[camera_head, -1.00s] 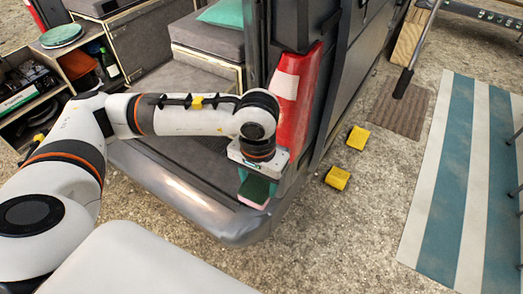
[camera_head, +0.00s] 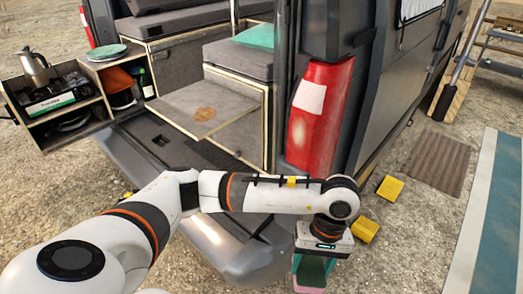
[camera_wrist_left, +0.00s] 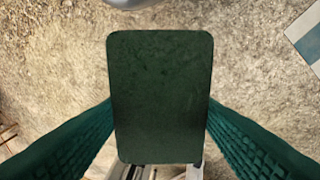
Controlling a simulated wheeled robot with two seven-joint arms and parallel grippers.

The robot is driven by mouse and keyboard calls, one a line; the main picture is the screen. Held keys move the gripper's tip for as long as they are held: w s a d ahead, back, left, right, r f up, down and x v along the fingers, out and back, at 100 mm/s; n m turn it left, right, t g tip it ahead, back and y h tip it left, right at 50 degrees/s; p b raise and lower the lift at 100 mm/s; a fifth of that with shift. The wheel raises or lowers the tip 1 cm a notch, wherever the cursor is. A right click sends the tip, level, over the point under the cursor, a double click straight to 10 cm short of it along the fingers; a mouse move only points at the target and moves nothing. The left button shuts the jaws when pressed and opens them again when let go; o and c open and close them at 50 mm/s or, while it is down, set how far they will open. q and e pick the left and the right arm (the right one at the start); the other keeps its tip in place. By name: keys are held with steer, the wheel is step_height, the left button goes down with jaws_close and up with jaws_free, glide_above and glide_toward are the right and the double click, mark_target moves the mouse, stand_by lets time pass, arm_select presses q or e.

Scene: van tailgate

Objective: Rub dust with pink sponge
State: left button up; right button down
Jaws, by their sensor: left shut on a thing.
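The sponge (camera_head: 309,289), pink below with a dark green top, hangs between the fingers of my left gripper (camera_head: 313,268) at the bottom of the head view. In the left wrist view, the dark green face of the sponge (camera_wrist_left: 160,95) fills the middle, with a green ribbed finger on each side. The gripper is shut on it, above the gravel and right of the van's rear bumper (camera_head: 225,250). A brown patch (camera_head: 205,113), which looks like the dust, lies on the wooden board (camera_head: 180,103) at the van's rear. My right gripper is not in view.
The red tail light (camera_head: 315,130) and the van's corner stand between the gripper and the board. An open drawer unit (camera_head: 75,110) with a kettle (camera_head: 34,67) is at the left. Yellow blocks (camera_head: 390,188) and a brown mat (camera_head: 437,160) lie on the gravel.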

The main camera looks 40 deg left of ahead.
arm_select(q)
steer(key=w+a+r+n+t+h+p, duration=0.2)
steer(key=w+r+n+t+h, duration=0.3)
steer(key=n, duration=0.7)
steer(key=w+a+r+n+t+h+p, duration=0.2)
steer(key=w+n+h, duration=0.55)
steer(key=n, duration=0.45)
steer(key=w+a+r+n+t+y+p, duration=0.1)
steer(key=w+a+n+t+y+p, duration=0.1)
steer(key=a+n+t+y, duration=0.65)
steer(key=w+a+r+n+t+y+p, duration=0.15)
steer(key=a+n+t, duration=0.3)
steer(key=a, duration=0.85)
steer(key=shift+m+t+y, duration=0.3)
steer(key=shift+t+y, duration=0.1)
steer(key=shift+y, duration=0.15)
steer(key=shift+w+d+f, duration=0.1)
steer(key=shift+w+f, duration=0.1)
steer(key=shift+w, duration=1.2)
steer(key=shift+w+f, duration=0.2)
steer(key=shift+w, duration=1.2)
steer(key=shift+w+b, duration=0.4)
steer(key=shift+w, duration=0.45)
